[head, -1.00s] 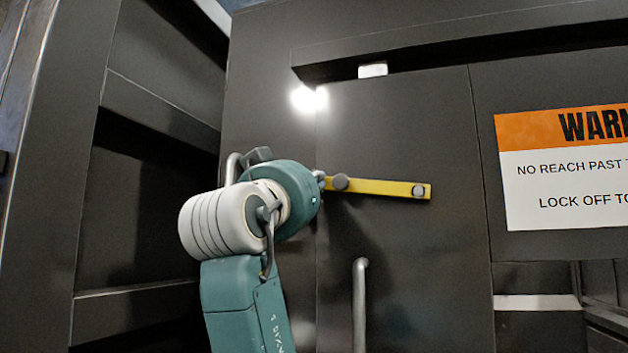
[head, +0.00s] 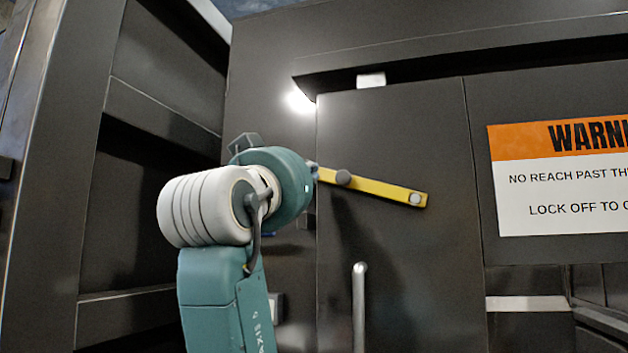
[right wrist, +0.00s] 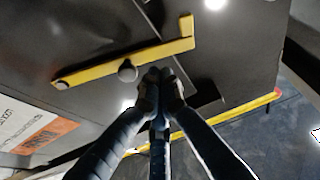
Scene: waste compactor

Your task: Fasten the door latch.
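The door latch is a yellow bar (head: 385,189) on the dark door (head: 400,120). It tilts, with its right end lower in the head view. It has a round grey knob (head: 343,177) and a bolt near that right end. Its left end is hidden behind my right arm in the head view. The right wrist view shows the whole bar (right wrist: 95,72), with a short bent tab at its far end. My right gripper (right wrist: 163,75) has its fingers together right beside the bar, near the knob. Contact is unclear; nothing shows between the fingers. My left gripper is out of view.
A vertical grey handle (head: 359,305) stands on the door below the latch. A warning sign (head: 560,190) is at the right. A dark ribbed side panel (head: 150,180) stands left of my arm. A small dark block (head: 307,221) sits by the door's left edge.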

